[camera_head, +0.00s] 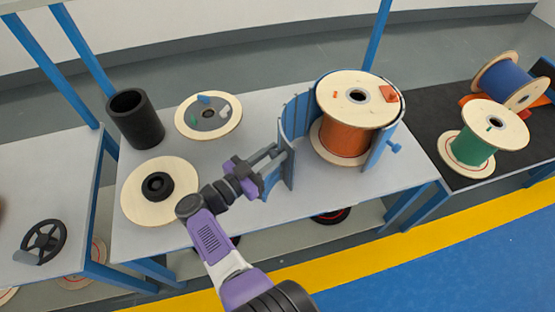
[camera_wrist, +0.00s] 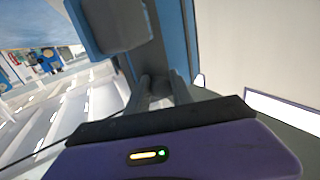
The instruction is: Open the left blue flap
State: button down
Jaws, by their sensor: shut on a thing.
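The left blue flap (camera_head: 287,149) is a curved upright panel on the left side of an orange cable spool (camera_head: 345,135) with pale round flanges. My gripper (camera_head: 279,155) reaches the flap's near edge from the left and is shut on it. In the wrist view my gripper's fingers (camera_wrist: 163,84) close on a part of the blue flap (camera_wrist: 174,40). The exact grip point is partly hidden by the fingers. The right blue flap (camera_head: 383,145) stands at the spool's right side with a small knob.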

jog(key=shift+w+a+b, duration=0.5)
jog(key=shift+a+b, duration=0.2)
jog(key=shift+b, duration=0.05)
jog(key=shift+w+a+r, duration=0.1)
jog(key=shift+a, duration=0.05)
jog(key=shift+w+r, duration=0.1)
jog(key=shift+r, duration=0.1)
jog(key=c, duration=1.1)
grip_release()
jog(key=shift+c, duration=0.2)
jog(key=shift+f, duration=0.1)
jog(key=b+v, duration=0.1)
jog(key=v, duration=0.7)
jog(key=shift+f, duration=0.15)
